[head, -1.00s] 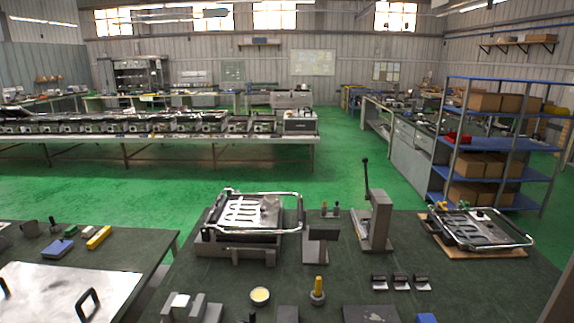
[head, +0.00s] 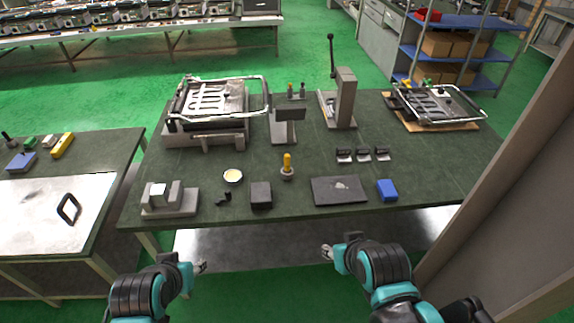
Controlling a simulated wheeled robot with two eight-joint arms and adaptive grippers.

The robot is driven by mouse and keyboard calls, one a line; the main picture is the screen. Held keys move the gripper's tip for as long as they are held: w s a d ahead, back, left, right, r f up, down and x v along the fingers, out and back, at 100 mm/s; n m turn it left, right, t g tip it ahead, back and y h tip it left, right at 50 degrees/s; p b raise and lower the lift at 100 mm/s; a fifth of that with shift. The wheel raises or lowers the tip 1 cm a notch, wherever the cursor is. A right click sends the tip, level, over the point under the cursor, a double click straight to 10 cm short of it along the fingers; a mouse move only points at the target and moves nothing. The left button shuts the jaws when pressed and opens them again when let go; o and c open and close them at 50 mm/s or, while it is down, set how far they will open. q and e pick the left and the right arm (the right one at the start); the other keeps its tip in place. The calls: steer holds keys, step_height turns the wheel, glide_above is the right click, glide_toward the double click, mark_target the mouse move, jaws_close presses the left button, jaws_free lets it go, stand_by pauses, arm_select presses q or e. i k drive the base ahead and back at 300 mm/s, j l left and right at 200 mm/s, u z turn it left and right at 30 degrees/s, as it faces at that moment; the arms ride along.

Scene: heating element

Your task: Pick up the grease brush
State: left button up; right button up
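What looks like the grease brush (head: 287,160) stands upright, its yellow handle up, in a small grey round holder (head: 287,174) near the front middle of the dark green bench (head: 330,215). A shallow round dish with pale yellow contents (head: 233,175), possibly grease, sits to its left. My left gripper (head: 201,267) is in front of the bench, lower left of the brush and apart from it. My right gripper (head: 326,252) is in front of the bench, below and right of the brush. Both fingertips are too small to judge.
A black block (head: 261,194), a dark flat plate (head: 339,190) and a blue block (head: 387,190) line the front edge. A grey fixture (head: 170,199) is at front left. A lever press (head: 345,98) stands behind. A tall beige post (head: 490,180) rises at right.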

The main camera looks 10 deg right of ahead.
mark_target(287, 158)
steer(key=i+j+u, duration=0.1)
steer(key=i+u, duration=0.3)
steer(key=i, duration=0.65)
